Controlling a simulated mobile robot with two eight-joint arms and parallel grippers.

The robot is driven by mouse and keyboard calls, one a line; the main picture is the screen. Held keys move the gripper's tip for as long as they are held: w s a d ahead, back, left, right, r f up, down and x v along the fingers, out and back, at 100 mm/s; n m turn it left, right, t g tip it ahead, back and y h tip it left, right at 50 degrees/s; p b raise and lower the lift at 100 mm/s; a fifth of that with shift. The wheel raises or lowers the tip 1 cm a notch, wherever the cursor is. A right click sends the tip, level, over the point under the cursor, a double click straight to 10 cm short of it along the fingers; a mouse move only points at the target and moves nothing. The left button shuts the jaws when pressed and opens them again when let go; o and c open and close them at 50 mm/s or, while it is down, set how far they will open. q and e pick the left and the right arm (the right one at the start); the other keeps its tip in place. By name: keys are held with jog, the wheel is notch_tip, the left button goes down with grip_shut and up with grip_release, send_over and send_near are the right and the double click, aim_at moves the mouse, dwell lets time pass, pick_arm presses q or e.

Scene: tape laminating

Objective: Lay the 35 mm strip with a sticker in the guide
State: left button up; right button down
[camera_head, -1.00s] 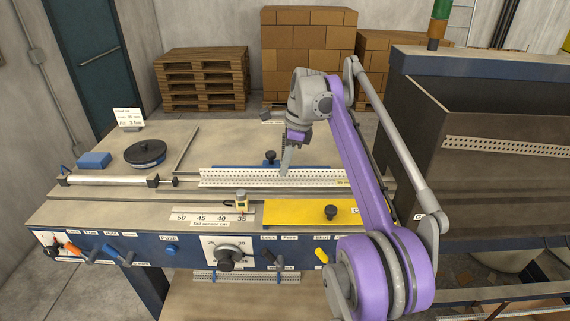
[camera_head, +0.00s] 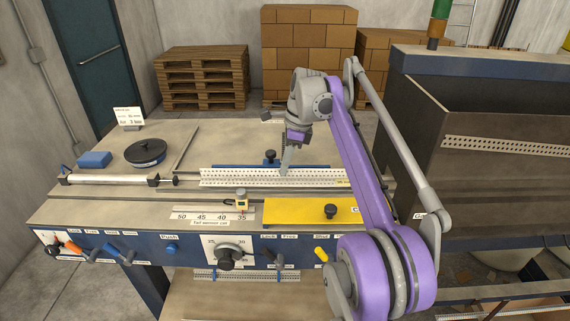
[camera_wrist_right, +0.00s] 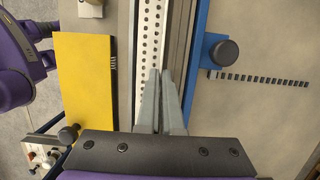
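A long white perforated strip (camera_head: 225,178) lies lengthwise along the guide on the bench. It also shows in the right wrist view (camera_wrist_right: 150,40), running away from the fingers beside a grey rail (camera_wrist_right: 180,40). A small yellow patch, perhaps the sticker, shows near its right end in the head view, partly behind my arm. My right gripper (camera_head: 284,171) points down at the strip, its tips at the strip's far edge. In the right wrist view the fingers (camera_wrist_right: 160,75) are close together with only a narrow gap. No held object shows clearly between them. My left gripper is out of view.
A yellow plate (camera_head: 295,212) with a black knob lies in front of the guide. A small sensor (camera_head: 241,200) stands over the scale (camera_head: 205,217). A black round reel (camera_head: 145,152) and a blue block (camera_head: 94,159) sit at the back left. Levers line the front panel.

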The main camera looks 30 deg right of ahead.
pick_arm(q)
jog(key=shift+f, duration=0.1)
pick_arm(e)
jog(key=shift+f, duration=0.3)
dwell(0.4)
jog(key=shift+w+f, duration=0.1)
jog(key=shift+f, duration=0.2)
dwell(0.9)
jog(key=c, duration=1)
grip_release()
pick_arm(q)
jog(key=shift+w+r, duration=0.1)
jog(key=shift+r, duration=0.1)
pick_arm(e)
jog(key=shift+r, duration=0.1)
